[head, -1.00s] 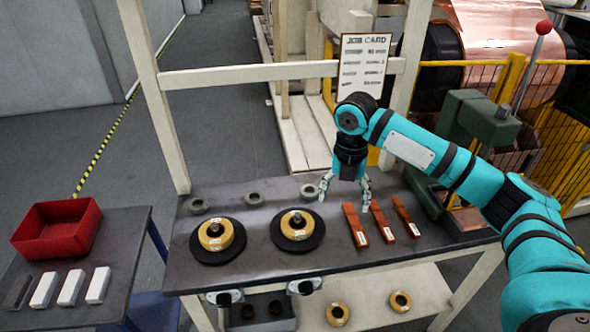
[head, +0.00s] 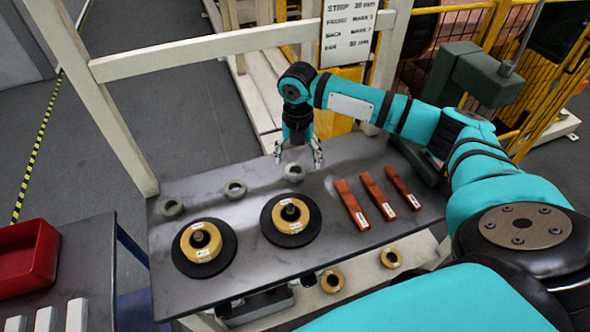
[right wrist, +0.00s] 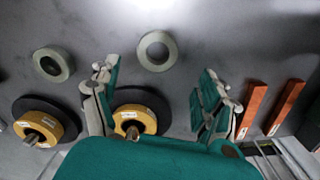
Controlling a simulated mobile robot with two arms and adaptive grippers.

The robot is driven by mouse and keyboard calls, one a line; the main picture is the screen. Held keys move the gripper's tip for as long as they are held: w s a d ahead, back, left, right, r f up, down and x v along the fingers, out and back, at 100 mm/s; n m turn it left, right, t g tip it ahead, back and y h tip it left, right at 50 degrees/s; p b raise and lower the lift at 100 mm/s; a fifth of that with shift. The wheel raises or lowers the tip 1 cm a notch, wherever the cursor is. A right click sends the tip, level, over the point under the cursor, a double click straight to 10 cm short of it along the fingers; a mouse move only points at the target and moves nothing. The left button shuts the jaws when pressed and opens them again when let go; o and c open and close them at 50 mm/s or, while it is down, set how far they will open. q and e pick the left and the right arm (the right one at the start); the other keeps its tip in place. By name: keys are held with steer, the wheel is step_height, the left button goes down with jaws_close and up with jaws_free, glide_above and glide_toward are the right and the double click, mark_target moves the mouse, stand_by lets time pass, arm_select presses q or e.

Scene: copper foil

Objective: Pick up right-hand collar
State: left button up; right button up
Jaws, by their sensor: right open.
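The right-hand collar (head: 294,178) is a grey ring lying flat near the back edge of the dark bench. Two similar collars, the middle one (head: 235,195) and the left one (head: 172,213), lie to its left. My right gripper (head: 298,158) is open, its fingers spread either side of the right-hand collar in the head view. In the right wrist view the right-hand collar (right wrist: 157,67) appears between the open fingers (right wrist: 160,75), apart from both. The height of the fingers above it is hard to tell. My left gripper is not in view.
Two black discs with yellow rings (head: 200,240) stand in front of the collars. Several red-brown bars (head: 351,205) lie to the right. A white frame rail (head: 240,43) crosses behind the bench. A red bin (head: 40,255) is on the left table.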

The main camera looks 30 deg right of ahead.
mark_target(295, 174)
steer(key=f, duration=0.2)
steer(key=w+f+p, duration=0.1)
steer(key=f, duration=0.1)
steer(key=shift+f, duration=0.7)
steer(key=shift+c, duration=0.7)
steer(key=c, duration=1.1)
steer(key=shift+c, duration=1.1)
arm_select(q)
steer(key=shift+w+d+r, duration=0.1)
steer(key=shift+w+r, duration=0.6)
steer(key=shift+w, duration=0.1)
arm_select(e)
steer(key=shift+w, duration=0.1)
steer(key=shift+r, duration=0.1)
